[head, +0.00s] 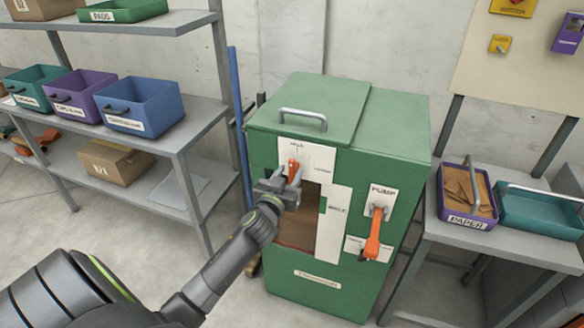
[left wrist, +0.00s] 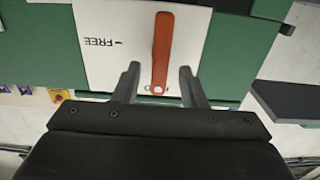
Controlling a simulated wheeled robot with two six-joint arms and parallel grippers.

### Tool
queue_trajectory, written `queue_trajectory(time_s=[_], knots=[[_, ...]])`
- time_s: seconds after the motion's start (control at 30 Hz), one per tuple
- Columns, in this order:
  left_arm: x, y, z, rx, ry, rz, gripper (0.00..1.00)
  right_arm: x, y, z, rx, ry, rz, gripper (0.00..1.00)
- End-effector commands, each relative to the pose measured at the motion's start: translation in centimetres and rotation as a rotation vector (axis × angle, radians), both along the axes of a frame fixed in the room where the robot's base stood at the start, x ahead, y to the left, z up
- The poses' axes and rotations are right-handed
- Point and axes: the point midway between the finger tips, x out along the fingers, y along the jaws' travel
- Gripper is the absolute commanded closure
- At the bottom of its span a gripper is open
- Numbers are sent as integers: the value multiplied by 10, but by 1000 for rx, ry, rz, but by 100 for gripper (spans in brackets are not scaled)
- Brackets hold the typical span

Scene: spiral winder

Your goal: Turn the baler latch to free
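The green baler (head: 345,165) stands in the middle of the head view. Its orange latch (head: 293,171) is on a white plate (head: 318,160) at the upper front. In the left wrist view the latch (left wrist: 163,50) is an upright orange bar on the plate, seen upside down, with the word FREE and an arrow to its left. My left gripper (head: 282,190) is in front of the latch. In the wrist view the open fingers (left wrist: 160,84) stand on either side of the bar's lower end, with a gap on both sides. My right gripper is not in view.
An orange pump lever (head: 373,236) hangs on the baler's right front. A grey handle (head: 302,114) is on its lid. Shelves with bins (head: 143,104) stand left; a table with a purple paper tray (head: 465,217) and a teal tray (head: 538,216) stands right.

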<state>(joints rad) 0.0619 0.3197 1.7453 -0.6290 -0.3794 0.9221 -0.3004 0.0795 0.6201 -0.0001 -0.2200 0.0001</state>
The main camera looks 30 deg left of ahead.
Motion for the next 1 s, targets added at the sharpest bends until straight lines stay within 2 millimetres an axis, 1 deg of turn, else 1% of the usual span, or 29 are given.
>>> queue_trajectory(time_s=[0.03, 0.1, 0.23, 0.37, 0.6, 0.9, 1.0], knots=[[8, 2, 1, 1, -1, 0, 62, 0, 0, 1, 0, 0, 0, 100], [15, 3, 0, 1, 0, -1, 62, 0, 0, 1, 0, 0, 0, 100], [24, 5, 0, 0, 0, -1, 62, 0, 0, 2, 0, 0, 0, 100], [27, 6, 0, 0, 0, -1, 62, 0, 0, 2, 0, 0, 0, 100], [27, 6, 0, 0, 0, -1, 62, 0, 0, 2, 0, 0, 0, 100], [27, 6, 0, 0, 0, -1, 100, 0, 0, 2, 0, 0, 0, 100], [27, 6, 0, 0, 0, -1, 100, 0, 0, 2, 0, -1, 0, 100]])
